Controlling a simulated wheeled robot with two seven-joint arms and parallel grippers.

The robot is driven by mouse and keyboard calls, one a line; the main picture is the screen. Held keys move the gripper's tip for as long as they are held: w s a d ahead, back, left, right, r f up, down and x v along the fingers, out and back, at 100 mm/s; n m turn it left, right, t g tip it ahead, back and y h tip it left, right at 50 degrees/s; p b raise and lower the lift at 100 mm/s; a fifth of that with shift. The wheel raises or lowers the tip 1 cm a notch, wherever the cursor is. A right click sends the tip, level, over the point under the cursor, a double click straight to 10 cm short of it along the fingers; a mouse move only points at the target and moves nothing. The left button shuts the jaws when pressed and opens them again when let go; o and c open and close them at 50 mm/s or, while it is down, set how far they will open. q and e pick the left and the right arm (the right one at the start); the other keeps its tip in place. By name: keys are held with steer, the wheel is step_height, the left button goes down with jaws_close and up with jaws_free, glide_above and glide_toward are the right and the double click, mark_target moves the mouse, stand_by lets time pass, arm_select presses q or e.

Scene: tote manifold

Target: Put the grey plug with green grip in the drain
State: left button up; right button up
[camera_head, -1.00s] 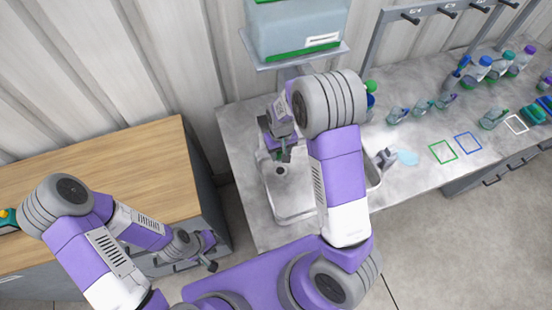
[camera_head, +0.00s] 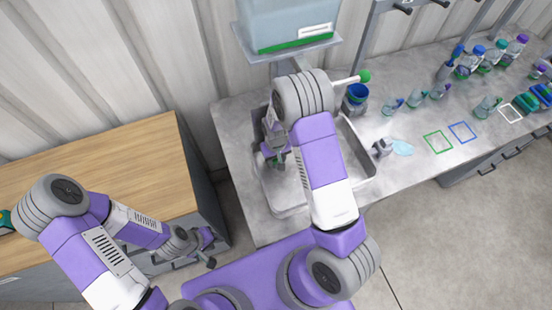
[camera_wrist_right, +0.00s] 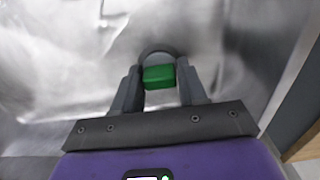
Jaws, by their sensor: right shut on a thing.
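My right gripper (camera_head: 277,161) is low inside the metal sink (camera_head: 298,192), over the floor where the drain is hidden from the head view. In the right wrist view its two fingers (camera_wrist_right: 159,80) are shut on the green grip (camera_wrist_right: 158,76) of the grey plug (camera_wrist_right: 157,55). The plug's dark round edge shows just beyond the grip, close to the shiny sink floor. I cannot tell whether it is seated in the drain. My left gripper (camera_head: 208,250) hangs beside the wooden cabinet, away from the sink; its opening is too small to read.
A tank with a green stripe (camera_head: 292,45) stands on a shelf above the sink. A blue-rimmed cup (camera_head: 355,98), a grey-handled tool (camera_head: 382,147) and several bottles (camera_head: 470,62) are on the counter at the right. The wooden cabinet top (camera_head: 110,165) is mostly clear.

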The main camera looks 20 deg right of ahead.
steer(key=o, duration=1)
step_height(320, 180, up, 12)
steer(key=shift+r+p, duration=0.15)
steer(key=shift+p, duration=0.45)
